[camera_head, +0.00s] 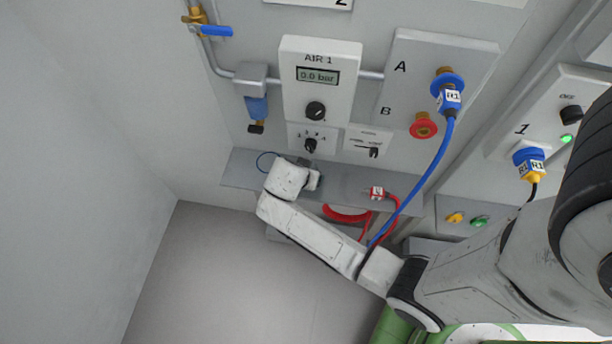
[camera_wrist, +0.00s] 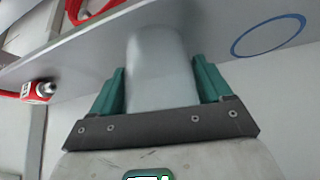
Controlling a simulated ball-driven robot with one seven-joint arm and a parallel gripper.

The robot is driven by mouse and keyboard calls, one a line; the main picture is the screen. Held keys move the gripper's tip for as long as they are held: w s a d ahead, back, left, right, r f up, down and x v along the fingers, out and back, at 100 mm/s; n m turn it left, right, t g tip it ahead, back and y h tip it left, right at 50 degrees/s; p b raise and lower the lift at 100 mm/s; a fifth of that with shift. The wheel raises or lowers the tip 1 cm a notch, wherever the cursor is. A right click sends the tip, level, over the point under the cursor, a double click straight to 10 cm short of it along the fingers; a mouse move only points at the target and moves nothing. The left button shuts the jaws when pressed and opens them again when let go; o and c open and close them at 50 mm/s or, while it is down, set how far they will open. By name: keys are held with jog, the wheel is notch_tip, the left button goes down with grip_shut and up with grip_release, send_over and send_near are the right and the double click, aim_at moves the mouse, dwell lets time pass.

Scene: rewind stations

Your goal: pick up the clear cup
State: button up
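The clear cup (camera_wrist: 158,62) looks pale and translucent in the wrist view. It sits between the green fingers of my gripper (camera_wrist: 158,82), which lie against both of its sides. My gripper appears shut on it. The grey shelf (camera_wrist: 225,22) is behind the cup; I cannot tell whether they touch. In the head view my gripper (camera_head: 308,175) is over the shelf (camera_head: 240,172), below the AIR 1 panel, and I cannot make out the cup there.
A blue ring mark (camera_wrist: 268,35) on the shelf is to the right of the cup in the wrist view. A red connector (camera_head: 376,193) with a red hose and a blue hose (camera_head: 428,175) are right of my gripper. The AIR 1 panel (camera_head: 318,90) stands behind.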

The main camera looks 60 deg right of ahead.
jog(key=c, duration=0.5)
jog(key=shift+c, duration=0.2)
